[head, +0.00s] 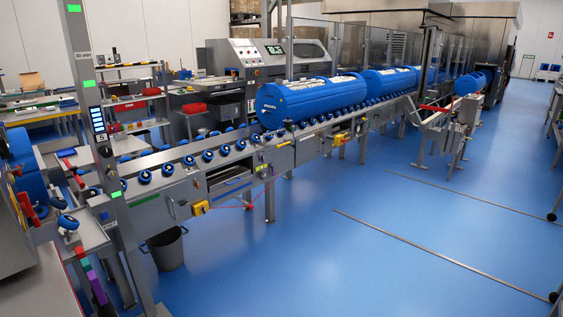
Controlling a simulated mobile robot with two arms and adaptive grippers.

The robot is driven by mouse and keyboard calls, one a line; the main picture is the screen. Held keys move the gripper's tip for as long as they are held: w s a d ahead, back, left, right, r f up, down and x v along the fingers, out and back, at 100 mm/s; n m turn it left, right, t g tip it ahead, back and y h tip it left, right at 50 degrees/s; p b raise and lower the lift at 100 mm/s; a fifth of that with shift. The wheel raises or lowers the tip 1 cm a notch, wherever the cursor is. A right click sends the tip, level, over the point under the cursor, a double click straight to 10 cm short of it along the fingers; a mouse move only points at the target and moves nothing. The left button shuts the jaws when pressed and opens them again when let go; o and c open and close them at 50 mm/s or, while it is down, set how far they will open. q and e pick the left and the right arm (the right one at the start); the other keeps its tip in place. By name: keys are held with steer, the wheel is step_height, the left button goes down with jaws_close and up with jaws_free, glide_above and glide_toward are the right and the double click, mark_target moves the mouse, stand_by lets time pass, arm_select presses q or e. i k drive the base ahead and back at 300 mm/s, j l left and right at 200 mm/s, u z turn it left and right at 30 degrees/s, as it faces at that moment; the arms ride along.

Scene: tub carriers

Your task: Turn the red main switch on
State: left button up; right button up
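I cannot make out with certainty a red main switch in the head view. A yellow box (200,207) is fixed to the near side of the roller conveyor (235,150); a thin red cord hangs beside it. A second yellow box (340,138) sits further along the same side. A small red part (27,208) shows on the equipment at the left edge; I cannot tell what it is. Neither of my grippers is in view.
Large blue drums (310,100) lie on the conveyor. A grey post (90,110) rises at the left, with a waste bin (165,248) nearby. A control console (268,58) stands behind. The blue floor (340,265) at centre right is mostly clear, with thin metal rails.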

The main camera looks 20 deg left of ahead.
mark_target(23, 205)
steer(key=i+u, duration=0.2)
steer(key=u, duration=0.3)
steer(key=i+u, duration=0.2)
steer(key=u, duration=0.25)
steer(key=i+l+u, duration=0.1)
steer(key=u, duration=0.4)
steer(key=i+l+u, duration=0.2)
steer(key=u, duration=0.3)
steer(key=i+l+u, duration=0.2)
steer(key=u, duration=0.25)
